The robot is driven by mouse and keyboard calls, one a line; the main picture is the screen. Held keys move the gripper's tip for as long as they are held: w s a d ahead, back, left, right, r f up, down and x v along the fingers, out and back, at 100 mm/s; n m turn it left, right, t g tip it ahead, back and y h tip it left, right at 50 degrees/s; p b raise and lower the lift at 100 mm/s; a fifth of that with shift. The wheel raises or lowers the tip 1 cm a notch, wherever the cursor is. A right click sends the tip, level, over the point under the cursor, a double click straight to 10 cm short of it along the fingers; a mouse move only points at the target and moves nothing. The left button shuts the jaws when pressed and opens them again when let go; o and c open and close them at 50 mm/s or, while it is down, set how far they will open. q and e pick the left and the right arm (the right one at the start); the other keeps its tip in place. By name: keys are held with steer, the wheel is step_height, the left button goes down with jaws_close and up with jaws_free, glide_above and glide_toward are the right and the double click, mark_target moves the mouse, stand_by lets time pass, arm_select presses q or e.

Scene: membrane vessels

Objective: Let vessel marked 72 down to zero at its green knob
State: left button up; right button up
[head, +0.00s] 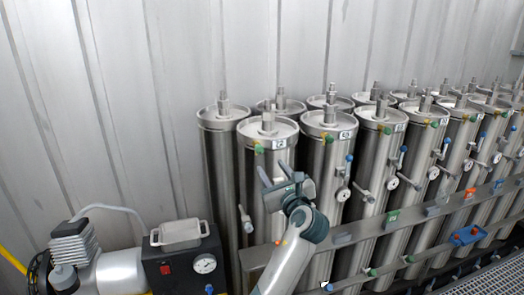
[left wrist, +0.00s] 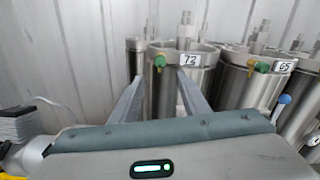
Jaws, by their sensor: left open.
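The vessel marked 72 (head: 252,185) is a tall steel cylinder at the left end of the front row, with its white label (head: 279,143) near the top. Its green knob (head: 259,148) sits just below the rim, left of the label. In the left wrist view the label (left wrist: 189,60) and green knob (left wrist: 160,61) show ahead, the knob between the finger directions. My left gripper (head: 275,174) is open and empty, in front of the vessel and below the knob. In the left wrist view its two fingers (left wrist: 159,80) point at the vessel. I cannot tell the exact gap. My right gripper is not in view.
A neighbouring vessel marked 65 (left wrist: 262,83) with its own green knob (left wrist: 262,67) stands close on the right. More vessels with valves and gauges follow. A steel rail (head: 345,236) runs across their front. A pump unit with a gauge (head: 185,260) stands at lower left.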

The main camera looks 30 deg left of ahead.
mark_target(260, 151)
arm_select(q)
steer(key=p+x, duration=0.3)
steer(key=x, duration=0.8)
steer(key=c, duration=1.1)
